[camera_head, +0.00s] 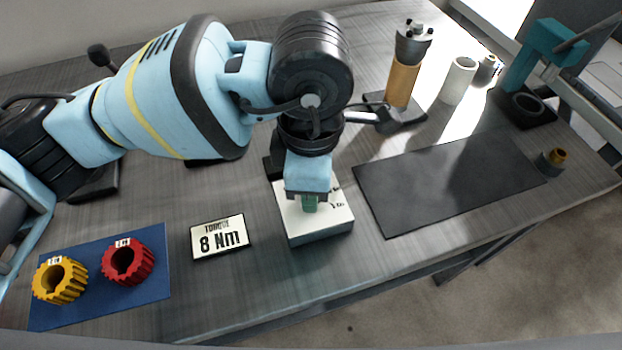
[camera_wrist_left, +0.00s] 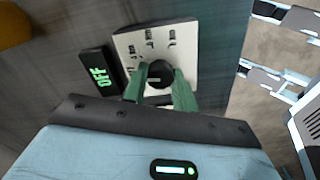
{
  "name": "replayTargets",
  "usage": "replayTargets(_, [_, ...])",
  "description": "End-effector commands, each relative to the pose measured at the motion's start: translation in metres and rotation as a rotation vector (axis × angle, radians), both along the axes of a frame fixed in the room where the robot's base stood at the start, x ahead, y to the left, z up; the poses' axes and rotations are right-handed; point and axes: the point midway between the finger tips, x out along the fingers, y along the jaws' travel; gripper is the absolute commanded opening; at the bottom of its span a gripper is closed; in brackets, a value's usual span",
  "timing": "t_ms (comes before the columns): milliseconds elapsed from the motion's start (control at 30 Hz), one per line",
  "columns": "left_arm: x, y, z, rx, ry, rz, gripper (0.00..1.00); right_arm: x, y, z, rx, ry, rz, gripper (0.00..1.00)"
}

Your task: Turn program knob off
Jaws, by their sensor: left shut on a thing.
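The program knob (camera_wrist_left: 159,73) is a round black knob on a white box (camera_wrist_left: 184,40) with black markings around it. The box (camera_head: 319,226) also shows in the head view, near the table's front edge. My left gripper (camera_wrist_left: 160,82) has its green fingers closed around the knob, one on each side. In the head view my left gripper (camera_head: 309,203) points down over the box and hides the knob. My right gripper is in neither view.
A blue mat (camera_head: 150,290) carries a yellow gear (camera_head: 80,288) and a red gear (camera_head: 139,270). A sign (camera_head: 220,238) reads "TORQUE 8 Nm". A dark mat (camera_head: 450,180) lies right of the box. A tan-and-grey tool (camera_head: 402,83), a white cylinder (camera_head: 459,80) and a teal press (camera_head: 540,52) stand behind.

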Motion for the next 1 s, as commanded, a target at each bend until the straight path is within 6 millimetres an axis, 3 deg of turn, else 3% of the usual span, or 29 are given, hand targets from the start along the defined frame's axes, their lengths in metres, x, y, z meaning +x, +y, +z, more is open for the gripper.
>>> replayTargets(400, [0.0009, 0.0003, 0.0017, 0.000, -0.004, 0.175, 0.05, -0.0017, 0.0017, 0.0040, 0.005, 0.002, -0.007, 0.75])
replayTargets(933, [0.0010, 0.0003, 0.0016, -0.001, -0.004, 0.195, 0.05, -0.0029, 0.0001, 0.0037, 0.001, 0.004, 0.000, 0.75])
replayTargets(967, [0.0010, 0.0003, 0.0016, -0.001, -0.004, 0.195, 0.32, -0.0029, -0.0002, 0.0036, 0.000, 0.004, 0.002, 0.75])
replayTargets(1000, [0.0010, 0.0003, 0.0015, -0.001, -0.004, 0.195, 0.37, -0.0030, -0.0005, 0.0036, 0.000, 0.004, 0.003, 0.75])
